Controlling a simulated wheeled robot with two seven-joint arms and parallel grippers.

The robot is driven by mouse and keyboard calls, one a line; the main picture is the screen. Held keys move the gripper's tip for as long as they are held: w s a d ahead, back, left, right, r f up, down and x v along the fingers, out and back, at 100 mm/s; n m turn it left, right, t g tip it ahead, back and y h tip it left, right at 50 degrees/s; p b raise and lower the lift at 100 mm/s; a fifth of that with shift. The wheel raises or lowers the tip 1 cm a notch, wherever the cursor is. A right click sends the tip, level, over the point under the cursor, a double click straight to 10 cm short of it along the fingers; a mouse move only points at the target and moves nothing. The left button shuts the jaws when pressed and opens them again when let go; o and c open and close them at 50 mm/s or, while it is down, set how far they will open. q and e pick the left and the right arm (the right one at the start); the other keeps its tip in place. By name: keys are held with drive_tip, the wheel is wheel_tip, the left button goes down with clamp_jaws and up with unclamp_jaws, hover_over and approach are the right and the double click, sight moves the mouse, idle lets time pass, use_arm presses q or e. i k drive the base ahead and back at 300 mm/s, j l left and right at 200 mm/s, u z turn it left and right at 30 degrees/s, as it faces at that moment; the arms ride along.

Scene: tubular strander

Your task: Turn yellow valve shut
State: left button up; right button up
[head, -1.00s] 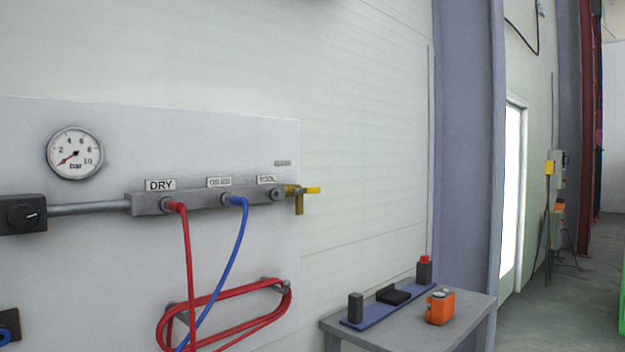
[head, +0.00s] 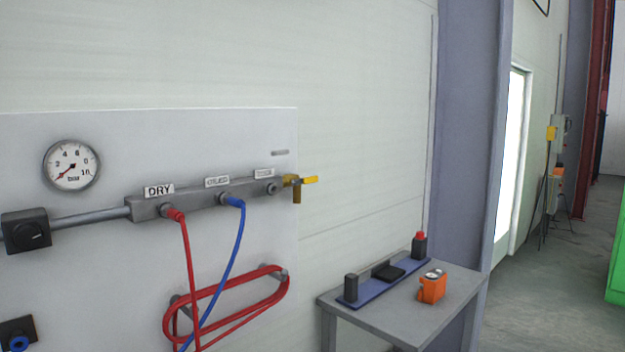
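The yellow valve (head: 298,183) sits at the right end of the grey manifold (head: 205,201) on the wall panel. Its yellow lever points to the right, roughly in line with the manifold, and a brass outlet hangs down below it. A red hose and a blue hose plug into the manifold to the left of the valve. Neither of my grippers is in view, and nothing touches the valve.
A pressure gauge (head: 71,166) and a black knob (head: 26,231) are on the panel (head: 230,135). A coiled red hose (head: 225,305) hangs below. A grey table (head: 450,300) stands right of the panel, bearing an orange device (head: 432,287).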

sight(309, 180)
drive_tip(key=i+l, duration=0.15)
drive_tip(key=l, duration=0.2)
drive_tip(key=i+l, duration=0.15)
drive_tip(key=l, duration=0.2)
drive_tip(key=i+l+u, duration=0.1)
drive_tip(key=l, duration=0.25)
drive_tip(key=i+l, duration=0.2)
drive_tip(key=l, duration=0.15)
drive_tip(key=i+l, duration=0.1)
drive_tip(key=l, duration=0.25)
drive_tip(key=i+l+u, duration=0.1)
drive_tip(key=l, duration=0.25)
drive_tip(key=i+l, duration=0.15)
drive_tip(key=l, duration=0.2)
